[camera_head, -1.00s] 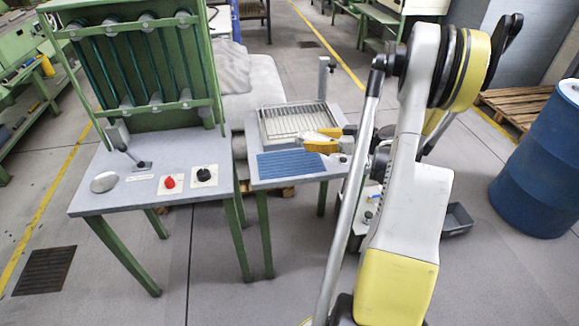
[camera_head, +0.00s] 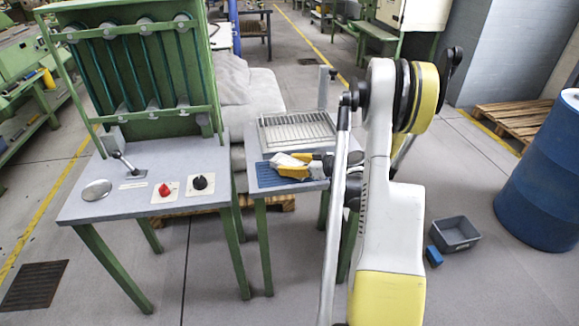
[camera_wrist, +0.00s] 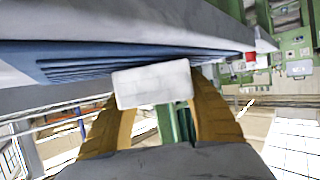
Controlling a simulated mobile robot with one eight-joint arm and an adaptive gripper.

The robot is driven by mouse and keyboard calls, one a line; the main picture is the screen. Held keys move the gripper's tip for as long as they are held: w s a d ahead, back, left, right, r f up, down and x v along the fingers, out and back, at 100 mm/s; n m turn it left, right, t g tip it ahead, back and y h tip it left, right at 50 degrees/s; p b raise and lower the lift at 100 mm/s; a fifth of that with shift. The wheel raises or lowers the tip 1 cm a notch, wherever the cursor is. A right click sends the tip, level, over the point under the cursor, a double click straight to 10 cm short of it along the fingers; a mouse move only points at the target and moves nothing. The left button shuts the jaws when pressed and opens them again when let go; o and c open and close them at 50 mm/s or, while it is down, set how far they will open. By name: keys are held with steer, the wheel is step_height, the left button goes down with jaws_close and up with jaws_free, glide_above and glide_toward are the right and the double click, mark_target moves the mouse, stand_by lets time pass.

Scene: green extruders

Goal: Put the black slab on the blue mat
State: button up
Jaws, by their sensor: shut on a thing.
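The blue ribbed mat (camera_head: 265,180) lies on the front part of the small grey table; it also shows in the wrist view (camera_wrist: 85,62). My gripper (camera_head: 284,165) is low over the mat and partly covers it. In the wrist view my yellow fingers (camera_wrist: 153,88) are shut on a pale, whitish block-like piece (camera_wrist: 152,84). That piece shows in front of the mat's ribs; whether it touches the mat I cannot tell. I see no piece that looks clearly black.
A wire-rack tray (camera_head: 297,131) sits behind the mat, with a grey post (camera_head: 323,88) beside it. To the left stands a table with a lever, red knob (camera_head: 164,190) and black knob (camera_head: 200,183). A grey bin (camera_head: 456,233) and blue barrel (camera_head: 545,185) stand right.

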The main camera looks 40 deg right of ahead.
steer(key=shift+f, duration=0.15)
steer(key=o, duration=1.4)
steer(key=shift+c, duration=0.2)
